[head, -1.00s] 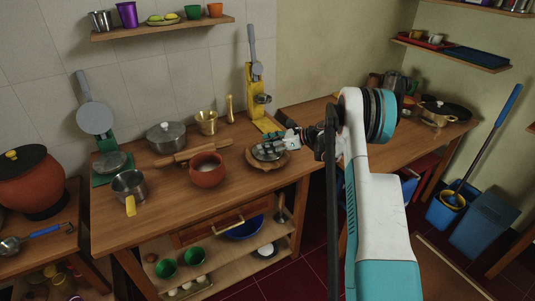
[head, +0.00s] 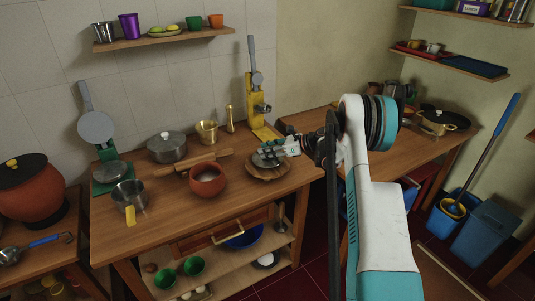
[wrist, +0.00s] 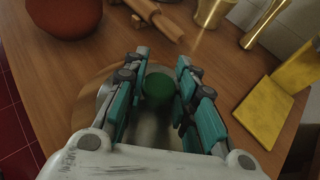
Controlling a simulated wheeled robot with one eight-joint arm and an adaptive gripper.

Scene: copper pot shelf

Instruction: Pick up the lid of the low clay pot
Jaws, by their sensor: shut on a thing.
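A grey metal lid (head: 266,160) with a green knob (wrist: 158,88) lies over a round brown dish or board (head: 268,178) on the wooden table. My gripper (head: 276,149) comes in from the right, over the lid. In the wrist view my gripper (wrist: 163,65) has one teal finger on each side of the knob and is shut on it. I cannot tell whether the lid is clear of what lies below. An open reddish-brown clay pot (head: 206,183) with pale contents stands just left of it.
A rolling pin (head: 205,162), a lidded grey pot (head: 166,148) and a brass mortar (head: 207,133) stand behind the clay pot. A yellow press (head: 256,105) stands behind my gripper. A steel pot (head: 128,194) is at the left front. The table's front right is bare.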

